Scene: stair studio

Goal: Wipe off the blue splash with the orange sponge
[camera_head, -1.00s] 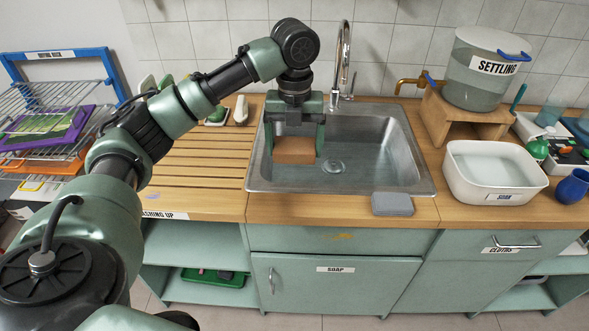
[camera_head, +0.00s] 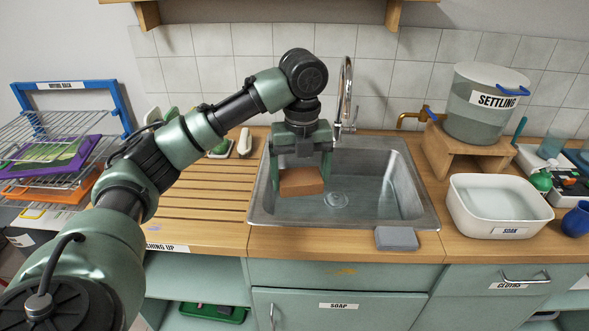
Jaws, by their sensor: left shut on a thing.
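My left gripper (camera_head: 302,178) is shut on the orange sponge (camera_head: 302,182), a brownish-orange block. It holds the sponge over the left part of the metal sink (camera_head: 378,222), left of the drain. I cannot tell whether the sponge touches the sink. A faint pale bluish spot (camera_head: 152,228) shows on the wooden counter at the left, near its front edge beside my left arm. I cannot tell for certain that it is the blue splash. My right gripper is out of view.
A tap (camera_head: 344,95) stands behind the sink. A grey pad (camera_head: 397,238) lies at its front right edge. A white soak tub (camera_head: 458,208) and a settling tank (camera_head: 470,115) stand right. A drying rack (camera_head: 25,135) stands left. The slatted drainer (camera_head: 205,205) is mostly clear.

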